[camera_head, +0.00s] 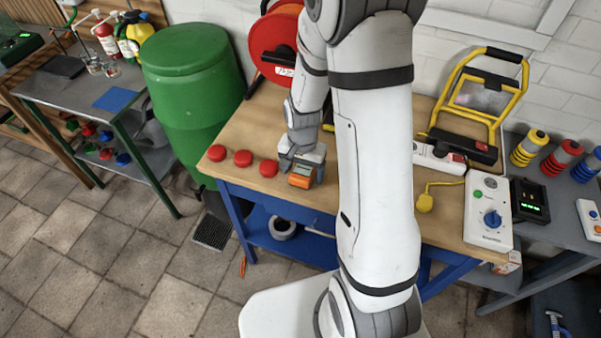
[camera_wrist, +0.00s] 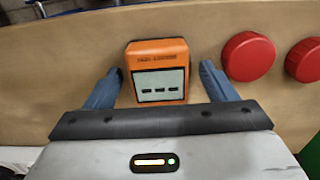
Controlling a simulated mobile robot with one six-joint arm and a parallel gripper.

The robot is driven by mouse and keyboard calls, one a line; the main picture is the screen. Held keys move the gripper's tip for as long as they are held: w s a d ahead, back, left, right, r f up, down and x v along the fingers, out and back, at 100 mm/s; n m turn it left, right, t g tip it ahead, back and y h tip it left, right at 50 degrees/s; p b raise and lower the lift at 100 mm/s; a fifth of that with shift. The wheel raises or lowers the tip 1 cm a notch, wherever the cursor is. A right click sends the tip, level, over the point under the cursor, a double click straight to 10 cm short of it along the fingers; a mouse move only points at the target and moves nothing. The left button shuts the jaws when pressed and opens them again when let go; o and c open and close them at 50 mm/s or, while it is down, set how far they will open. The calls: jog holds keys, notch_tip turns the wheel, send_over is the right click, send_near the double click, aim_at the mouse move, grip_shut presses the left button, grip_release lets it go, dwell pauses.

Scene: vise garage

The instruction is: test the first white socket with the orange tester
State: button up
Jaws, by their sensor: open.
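The orange tester (camera_head: 301,178) lies near the front edge of the wooden workbench, right of the red discs. In the wrist view the tester (camera_wrist: 157,54) shows an orange case and a grey display with dashes. My gripper (camera_wrist: 160,72) is open, its two blue-grey fingers on either side of the tester with a visible gap to each side. In the head view my gripper (camera_head: 292,162) is low over the bench at the tester. A white socket strip (camera_head: 437,157) lies farther right on the bench; its left part is hidden behind my arm.
Several red discs (camera_head: 243,158) lie left of the tester. A red cable reel (camera_head: 273,47) stands behind. To the right are a yellow-framed work lamp (camera_head: 482,95), a yellow plug (camera_head: 424,202) and a white box with a blue knob (camera_head: 488,212). The bench (camera_head: 262,186) has bare wood around the tester.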

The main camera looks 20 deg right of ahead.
jog(key=shift+f, duration=0.1)
jog(key=shift+c, duration=0.4)
jog(key=c, duration=0.9)
